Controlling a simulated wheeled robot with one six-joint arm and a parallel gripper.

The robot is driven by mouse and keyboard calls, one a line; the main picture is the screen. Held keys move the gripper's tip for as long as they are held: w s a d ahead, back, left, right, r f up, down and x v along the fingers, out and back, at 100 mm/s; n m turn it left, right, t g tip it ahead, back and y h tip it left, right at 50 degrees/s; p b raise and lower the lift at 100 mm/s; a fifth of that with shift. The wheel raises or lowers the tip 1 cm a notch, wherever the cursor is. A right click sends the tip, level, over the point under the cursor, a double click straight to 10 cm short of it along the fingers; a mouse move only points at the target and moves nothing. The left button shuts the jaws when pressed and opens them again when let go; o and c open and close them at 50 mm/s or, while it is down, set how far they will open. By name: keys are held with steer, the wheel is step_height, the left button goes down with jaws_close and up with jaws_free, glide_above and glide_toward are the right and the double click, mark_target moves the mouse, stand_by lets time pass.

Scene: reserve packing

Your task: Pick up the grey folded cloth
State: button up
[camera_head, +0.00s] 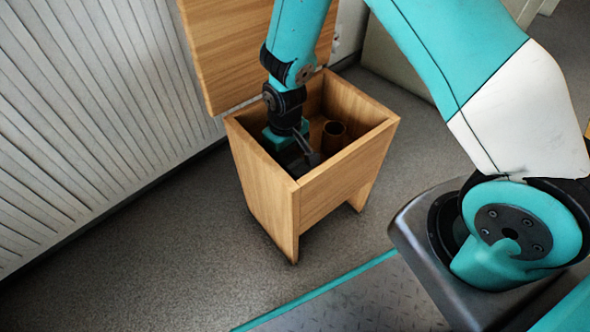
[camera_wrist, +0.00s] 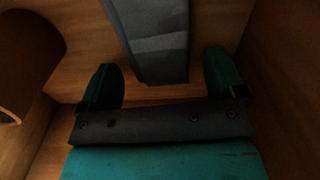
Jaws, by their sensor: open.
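The grey folded cloth (camera_wrist: 150,38) shows in the wrist view as a dark blue-grey strip, running from the top edge down to between my fingers. My gripper (camera_wrist: 162,74) is open, with one teal finger on each side of the cloth's near end. I cannot clearly make out the cloth there.
The open wooden box (camera_head: 345,178) has high walls close around my gripper, and its lid (camera_head: 225,50) stands raised behind. A brown cylinder (camera_head: 333,134) stands inside, right of my gripper; it shows at the left in the wrist view (camera_wrist: 25,60). A slatted wall (camera_head: 90,110) is at left.

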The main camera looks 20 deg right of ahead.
steer(key=shift+f, duration=0.25)
steer(key=c, duration=1)
